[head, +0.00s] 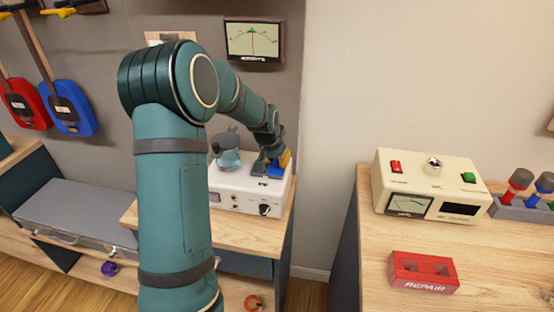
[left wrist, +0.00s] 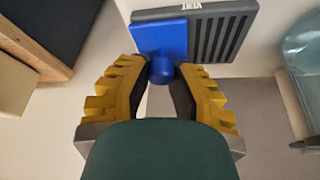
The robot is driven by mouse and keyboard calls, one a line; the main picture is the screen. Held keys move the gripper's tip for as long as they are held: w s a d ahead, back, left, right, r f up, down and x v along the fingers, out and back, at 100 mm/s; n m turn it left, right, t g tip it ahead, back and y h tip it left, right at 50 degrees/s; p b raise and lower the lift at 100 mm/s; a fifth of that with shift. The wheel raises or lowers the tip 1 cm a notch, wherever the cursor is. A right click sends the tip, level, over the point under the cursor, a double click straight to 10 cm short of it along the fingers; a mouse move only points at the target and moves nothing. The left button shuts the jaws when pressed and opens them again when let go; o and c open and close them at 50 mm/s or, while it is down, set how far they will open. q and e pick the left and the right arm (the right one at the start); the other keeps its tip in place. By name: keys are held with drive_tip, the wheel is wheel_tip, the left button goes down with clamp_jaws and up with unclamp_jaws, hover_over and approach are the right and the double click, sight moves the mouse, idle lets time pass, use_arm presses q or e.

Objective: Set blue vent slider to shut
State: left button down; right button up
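The vent (left wrist: 218,38) is a dark plate with black slots and an upside-down VENT label in the left wrist view. The blue slider plate (left wrist: 160,38) covers the end left of the slots there, leaving the slots bare. Its round blue knob (left wrist: 161,70) stands between my left gripper's (left wrist: 161,75) yellow fingers, whose dark pads appear to meet it on both sides. In the head view my left gripper (head: 273,160) is low over the right part of the white amp's top. It hides much of the vent. My right gripper is in neither view.
The white amp box (head: 232,197) stands on a wooden bench, with a grey-teal rounded object (head: 228,152) left of my gripper. A meter (head: 254,41) hangs above. A cream device (head: 430,188) and red REPAIR block (head: 423,273) sit on the right bench.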

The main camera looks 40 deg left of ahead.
use_arm(q)
drive_tip(key=shift+s, duration=0.1)
drive_tip(key=a, duration=0.1)
drive_tip(key=s+a+b, duration=0.1)
drive_tip(key=s+a, duration=0.1)
drive_tip(key=a, duration=0.1)
drive_tip(key=shift+s+a+f, duration=0.1)
drive_tip(key=shift+f, duration=0.05)
drive_tip(key=shift+s+a, duration=0.15)
drive_tip(key=shift+a, duration=0.05)
drive_tip(key=c, duration=0.8)
unclamp_jaws()
drive_tip(key=shift+a, duration=0.2)
drive_tip(key=shift+d+r, duration=0.15)
drive_tip(key=shift+r, duration=0.05)
drive_tip(key=shift+s+r, duration=0.1)
drive_tip(key=shift+r, duration=0.25)
drive_tip(key=v, duration=1.1)
